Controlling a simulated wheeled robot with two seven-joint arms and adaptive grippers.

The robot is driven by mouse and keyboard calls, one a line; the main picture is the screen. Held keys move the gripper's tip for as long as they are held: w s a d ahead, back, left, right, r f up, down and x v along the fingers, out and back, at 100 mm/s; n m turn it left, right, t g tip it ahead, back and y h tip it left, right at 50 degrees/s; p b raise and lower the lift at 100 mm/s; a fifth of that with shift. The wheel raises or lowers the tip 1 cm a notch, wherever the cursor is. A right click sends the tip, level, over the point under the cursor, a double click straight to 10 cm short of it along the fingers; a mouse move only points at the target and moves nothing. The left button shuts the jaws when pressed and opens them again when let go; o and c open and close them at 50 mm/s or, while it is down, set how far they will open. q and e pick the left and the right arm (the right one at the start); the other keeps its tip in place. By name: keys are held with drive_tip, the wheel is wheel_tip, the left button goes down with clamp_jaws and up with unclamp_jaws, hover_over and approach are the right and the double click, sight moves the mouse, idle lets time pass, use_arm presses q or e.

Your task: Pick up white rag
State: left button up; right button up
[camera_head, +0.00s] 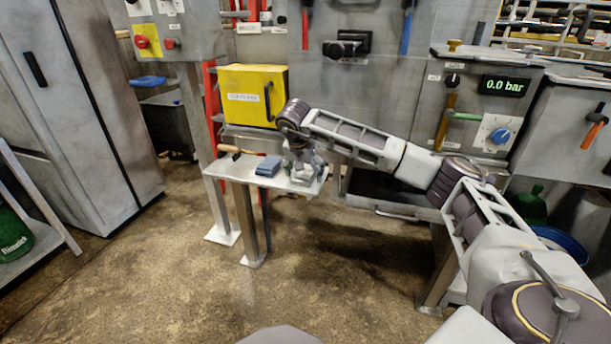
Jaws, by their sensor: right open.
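My right arm comes in from the right and reaches to a small metal side table (240,166). My right gripper (303,170) points down over the right part of this table and is small in the picture. A pale, crumpled patch, apparently the white rag (302,180), lies on the tabletop under the fingers. The gripper partly covers it, and I cannot tell whether the fingers touch it. The gripper is open. My left gripper is not in view.
A yellow box (252,95) stands behind the table. A pressure panel (504,86) reads 0.0 bar. The floor in front is clear.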

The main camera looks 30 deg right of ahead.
sight(305, 172)
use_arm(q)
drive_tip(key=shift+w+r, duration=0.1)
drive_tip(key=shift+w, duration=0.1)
use_arm(e)
drive_tip(key=shift+c, duration=0.5)
drive_tip(key=c, duration=0.9)
drive_tip(key=shift+c, duration=0.2)
use_arm(q)
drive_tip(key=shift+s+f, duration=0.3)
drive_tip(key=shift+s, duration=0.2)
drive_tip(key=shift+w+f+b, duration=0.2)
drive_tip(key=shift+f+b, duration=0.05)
drive_tip(key=shift+b, duration=0.15)
use_arm(e)
drive_tip(key=shift+r, duration=0.15)
drive_tip(key=shift+r, duration=0.4)
wheel_tip(305, 172, up, 8)
drive_tip(key=p, duration=0.3)
drive_tip(key=shift+f, duration=0.25)
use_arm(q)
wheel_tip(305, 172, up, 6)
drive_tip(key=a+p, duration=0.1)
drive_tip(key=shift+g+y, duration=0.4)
use_arm(e)
drive_tip(key=shift+r, duration=0.95)
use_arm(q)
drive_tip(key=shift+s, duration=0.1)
